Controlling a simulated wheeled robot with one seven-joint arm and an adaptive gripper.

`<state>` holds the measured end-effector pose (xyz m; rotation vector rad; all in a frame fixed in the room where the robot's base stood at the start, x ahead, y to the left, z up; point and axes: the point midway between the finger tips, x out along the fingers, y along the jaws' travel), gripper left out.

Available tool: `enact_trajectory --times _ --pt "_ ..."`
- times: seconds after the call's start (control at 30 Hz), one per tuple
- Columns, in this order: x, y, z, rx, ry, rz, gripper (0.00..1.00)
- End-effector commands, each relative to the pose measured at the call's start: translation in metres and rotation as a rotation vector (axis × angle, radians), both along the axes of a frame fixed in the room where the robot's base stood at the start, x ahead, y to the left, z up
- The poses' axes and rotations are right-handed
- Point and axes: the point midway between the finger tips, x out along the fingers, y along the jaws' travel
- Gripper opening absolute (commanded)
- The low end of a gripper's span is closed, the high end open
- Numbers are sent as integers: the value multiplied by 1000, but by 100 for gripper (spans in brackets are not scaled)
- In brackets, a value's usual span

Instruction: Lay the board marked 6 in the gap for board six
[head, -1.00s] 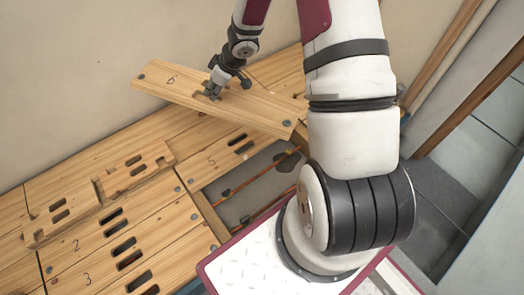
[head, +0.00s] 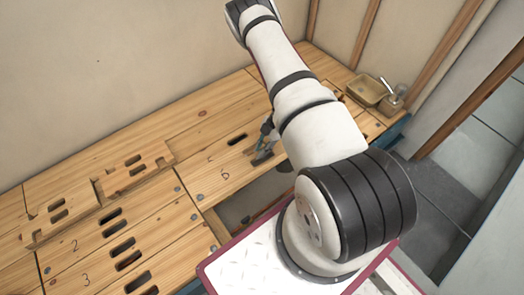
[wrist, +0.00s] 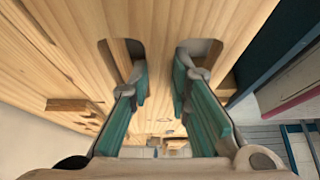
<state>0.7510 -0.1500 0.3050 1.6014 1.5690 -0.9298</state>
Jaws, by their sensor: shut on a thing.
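The board marked 6 (head: 226,177) lies in the floor alongside the board marked 5 (head: 211,161), over the rear part of the opening. It looks about level with its neighbours, but I cannot tell whether it is fully seated. My gripper (head: 264,156) is at its hand slots. In the wrist view, the teal-padded fingers of my gripper (wrist: 163,95) reach into two slots of board 6 (wrist: 158,50) and are shut on the wood between them. My arm hides the right end of the board in the head view.
An open gap (head: 250,197) remains visible in front of board 6. Boards marked 2 (head: 76,246) and 3 (head: 87,279) lie at the left. A tan basin (head: 367,90) and a soap bottle (head: 391,103) stand at the far right.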

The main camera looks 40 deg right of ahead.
Motion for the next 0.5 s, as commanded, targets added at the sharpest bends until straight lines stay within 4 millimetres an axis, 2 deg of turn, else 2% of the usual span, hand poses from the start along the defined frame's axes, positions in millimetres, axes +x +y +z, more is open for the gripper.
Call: enact_trajectory --times 0.13,0.5 --pt "-6 -1 -4 1 -3 20 0" --pt "-5 -1 -20 1 -3 19 0"
